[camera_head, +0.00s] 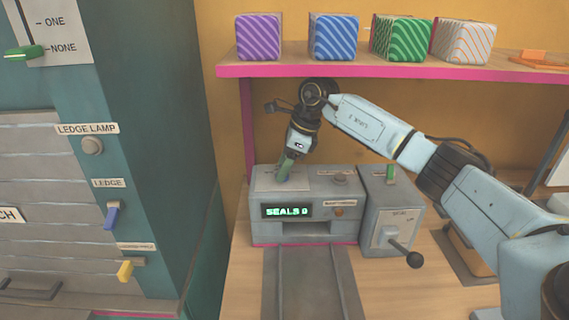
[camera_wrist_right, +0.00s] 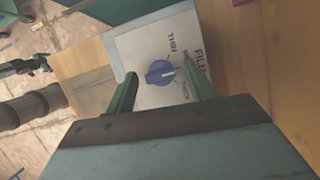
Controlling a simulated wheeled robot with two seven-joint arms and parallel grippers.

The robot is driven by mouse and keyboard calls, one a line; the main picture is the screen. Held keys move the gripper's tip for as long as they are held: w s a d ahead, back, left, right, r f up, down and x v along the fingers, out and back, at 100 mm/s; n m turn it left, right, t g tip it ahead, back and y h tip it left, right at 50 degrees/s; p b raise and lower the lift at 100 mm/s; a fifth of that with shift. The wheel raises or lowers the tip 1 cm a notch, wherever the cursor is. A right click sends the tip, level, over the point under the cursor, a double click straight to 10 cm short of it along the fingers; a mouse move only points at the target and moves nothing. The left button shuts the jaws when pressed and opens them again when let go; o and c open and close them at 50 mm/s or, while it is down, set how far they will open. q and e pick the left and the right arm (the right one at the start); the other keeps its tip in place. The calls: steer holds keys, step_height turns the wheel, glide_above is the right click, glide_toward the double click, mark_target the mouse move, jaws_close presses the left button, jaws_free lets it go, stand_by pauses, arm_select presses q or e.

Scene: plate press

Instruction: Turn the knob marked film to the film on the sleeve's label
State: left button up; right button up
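The film knob (camera_wrist_right: 160,72) is a round blue dial on a pale plate lettered FILM in the right wrist view. The plate's markings include what look like THIN and THICK; another is too small to read. A pale mark crosses the knob, but its exact setting is unclear. My right gripper (camera_wrist_right: 158,68) is open, with its green fingers apart on either side of the knob. In the head view the right gripper (camera_head: 285,168) points down at the left top of the grey machine (camera_head: 340,240), hiding the knob. No sleeve or label is recognisable. My left gripper is not in view.
The machine's display (camera_head: 286,211) reads SEALS 0. A side box (camera_head: 385,240) carries a black-ended lever (camera_head: 413,259). A pink-edged shelf (camera_head: 400,73) with striped boxes hangs above. A teal cabinet (camera_head: 165,130) stands left. The track (camera_head: 310,290) in front is empty.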

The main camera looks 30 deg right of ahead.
steer(key=shift+r, duration=0.15)
steer(key=s+d, duration=0.2)
steer(key=d, duration=0.1)
steer(key=s+d+b, duration=0.1)
steer(key=s+d, duration=0.4)
steer(key=d, duration=0.2)
steer(key=shift+s+r, duration=0.25)
steer(key=shift+r, duration=0.15)
